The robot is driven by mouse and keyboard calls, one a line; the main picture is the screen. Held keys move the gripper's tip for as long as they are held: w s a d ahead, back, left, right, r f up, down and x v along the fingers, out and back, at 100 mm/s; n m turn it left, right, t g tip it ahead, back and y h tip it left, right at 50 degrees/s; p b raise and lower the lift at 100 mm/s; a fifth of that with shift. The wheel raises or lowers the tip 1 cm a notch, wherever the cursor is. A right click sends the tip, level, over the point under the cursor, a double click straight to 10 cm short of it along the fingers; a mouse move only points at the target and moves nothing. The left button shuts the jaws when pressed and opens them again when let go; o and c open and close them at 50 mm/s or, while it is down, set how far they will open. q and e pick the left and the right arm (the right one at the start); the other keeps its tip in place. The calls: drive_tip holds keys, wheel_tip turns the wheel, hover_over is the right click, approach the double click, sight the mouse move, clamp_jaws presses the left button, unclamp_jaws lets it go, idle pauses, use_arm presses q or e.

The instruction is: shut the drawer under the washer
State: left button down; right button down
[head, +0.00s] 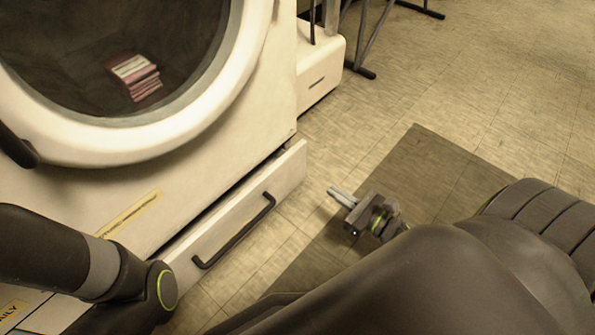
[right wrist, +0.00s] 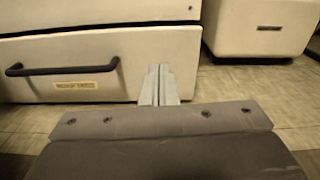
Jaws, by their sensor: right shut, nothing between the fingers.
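The white washer (head: 275,95) stands at the left of the head view, with a round dark door. The drawer (head: 286,176) under it is partly open: its front stands out from the washer body, with a dark gap behind its top edge. The drawer has a dark bar handle (head: 236,232). My right gripper (head: 334,192) is shut and empty, out in front of the drawer's right end. In the right wrist view the shut fingers (right wrist: 160,82) overlap the right part of the drawer front (right wrist: 118,52); I cannot tell touch there. My left gripper is out of view.
A second white unit (head: 318,72) stands right of the washer, with dark metal legs (head: 362,40) beside it. A dark mat (head: 425,165) lies on the tiled floor. A small label (right wrist: 87,85) is on the drawer front. The floor at the right is clear.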

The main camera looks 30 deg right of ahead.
drive_tip(key=b, duration=0.2)
approach(289, 159)
drive_tip(key=shift+m, duration=0.3)
drive_tip(key=x, duration=0.6)
drive_tip(key=shift+w+a+f, duration=0.15)
drive_tip(key=shift+w+a, duration=0.05)
drive_tip(key=shift+w, duration=0.15)
drive_tip(key=x, duration=0.4)
drive_tip(key=shift+w, duration=0.3)
